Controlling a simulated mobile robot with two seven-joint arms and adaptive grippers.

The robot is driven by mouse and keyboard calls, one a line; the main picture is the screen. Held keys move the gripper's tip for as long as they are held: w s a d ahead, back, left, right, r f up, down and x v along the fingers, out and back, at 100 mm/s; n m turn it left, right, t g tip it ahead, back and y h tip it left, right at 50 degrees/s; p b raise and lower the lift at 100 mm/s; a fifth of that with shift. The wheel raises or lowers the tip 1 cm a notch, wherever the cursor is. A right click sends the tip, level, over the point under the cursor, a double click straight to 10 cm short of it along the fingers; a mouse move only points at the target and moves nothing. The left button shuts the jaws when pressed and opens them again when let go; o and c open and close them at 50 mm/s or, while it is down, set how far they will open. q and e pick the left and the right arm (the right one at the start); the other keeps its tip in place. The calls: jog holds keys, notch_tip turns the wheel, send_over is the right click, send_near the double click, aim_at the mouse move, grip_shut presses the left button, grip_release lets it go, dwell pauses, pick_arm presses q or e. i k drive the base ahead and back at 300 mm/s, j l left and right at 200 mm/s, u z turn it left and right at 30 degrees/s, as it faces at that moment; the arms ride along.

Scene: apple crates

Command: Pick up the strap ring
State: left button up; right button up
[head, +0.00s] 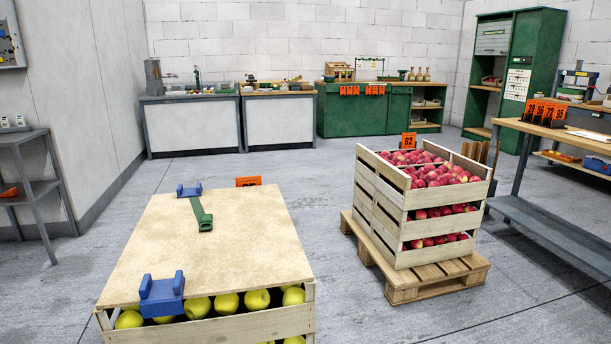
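A green strap (196,207) lies on a pale wooden board (230,240) that covers a crate of yellow-green apples in the front left. A darker green piece at the strap's near end (205,222) looks like the strap ring, but it is too small to make out its opening. The strap's far end meets a small blue bracket (189,191) at the board's back edge. A larger blue bracket (162,296) sits at the board's front edge. Neither of my grippers is in view.
A slatted crate of red apples (400,200) stands on a wooden pallet (420,284) to the right, with bare floor between the crates. A grey shelf (28,185) stands left, a workbench (560,140) right. Benches and a green cabinet (525,65) line the back.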

aim_at(206, 219)
jog(key=u, duration=0.4)
jog(key=j+u, duration=0.15)
jog(key=u, duration=0.65)
jog(key=i+j+u, duration=0.15)
jog(key=j, duration=0.25)
jog(key=i+j+u, duration=0.1)
jog(key=j, duration=0.25)
jog(key=i+j+u, duration=0.15)
jog(key=j, duration=0.2)
jog(key=i+j+u, duration=0.65)
jog(key=i+j, duration=0.2)
jog(key=i+z, duration=0.3)
jog(key=i, duration=0.15)
jog(key=i+j+z, duration=0.15)
jog(key=i+z, duration=0.15)
jog(key=i, duration=0.15)
jog(key=i+j+z, duration=0.3)
jog(key=i+l+z, duration=0.1)
jog(key=i+z, duration=0.25)
jog(key=z, duration=0.15)
jog(key=i+z, duration=0.5)
jog(key=i+j+z, duration=0.25)
jog(key=z, duration=0.2)
jog(key=i+j+z, duration=0.1)
jog(key=i+z, duration=0.15)
jog(key=z, duration=0.25)
jog(key=i+j+z, duration=0.15)
jog(key=z, duration=0.3)
jog(key=i+j+z, duration=0.2)
jog(key=z, duration=0.3)
